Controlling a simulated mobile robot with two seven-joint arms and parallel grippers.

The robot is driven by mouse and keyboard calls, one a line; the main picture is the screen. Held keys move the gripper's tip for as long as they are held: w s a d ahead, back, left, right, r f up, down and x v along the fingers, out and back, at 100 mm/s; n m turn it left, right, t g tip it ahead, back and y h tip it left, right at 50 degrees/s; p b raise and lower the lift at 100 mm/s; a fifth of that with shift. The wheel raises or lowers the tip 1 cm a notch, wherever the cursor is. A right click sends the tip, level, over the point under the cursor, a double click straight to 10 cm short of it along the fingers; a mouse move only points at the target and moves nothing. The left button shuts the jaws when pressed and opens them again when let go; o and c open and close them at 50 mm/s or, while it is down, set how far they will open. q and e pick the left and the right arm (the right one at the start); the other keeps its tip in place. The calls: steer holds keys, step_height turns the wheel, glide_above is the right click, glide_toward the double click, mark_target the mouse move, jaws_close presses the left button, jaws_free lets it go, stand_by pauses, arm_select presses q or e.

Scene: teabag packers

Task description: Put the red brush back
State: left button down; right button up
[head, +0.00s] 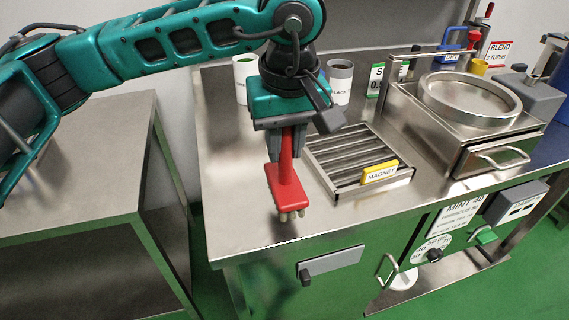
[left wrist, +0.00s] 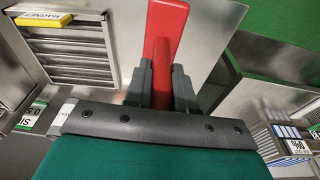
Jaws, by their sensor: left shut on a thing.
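My left gripper (head: 286,148) is shut on the red brush (head: 283,192). It holds the brush by its handle, with the red head and pale bristles pointing down toward the front of the steel worktop (head: 236,215). I cannot tell whether the bristles touch the worktop. In the left wrist view the red handle (left wrist: 163,45) stands between the gripper's two fingers (left wrist: 160,85). My right gripper is not in view.
A slatted metal tray (head: 330,165) with a yellow MAGNET label (head: 380,173) lies right of the brush. Cups (head: 340,82) stand behind. A lower steel table (head: 75,170) stands left, across a gap.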

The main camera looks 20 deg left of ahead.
mark_target(285, 163)
arm_select(q)
steer(key=shift+f, duration=2.1)
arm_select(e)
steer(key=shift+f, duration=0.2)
arm_select(q)
steer(key=shift+f+b, duration=0.2)
steer(key=shift+b, duration=0.2)
steer(key=c, duration=0.9)
jaws_free()
steer(key=shift+c, duration=0.2)
steer(key=shift+r+p, duration=0.4)
step_height(285, 163, up, 12)
steer(key=s+d, duration=0.1)
steer(key=shift+s+f, duration=0.25)
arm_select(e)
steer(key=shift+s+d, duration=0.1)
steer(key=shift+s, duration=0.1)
arm_select(q)
steer(key=shift+s, duration=0.1)
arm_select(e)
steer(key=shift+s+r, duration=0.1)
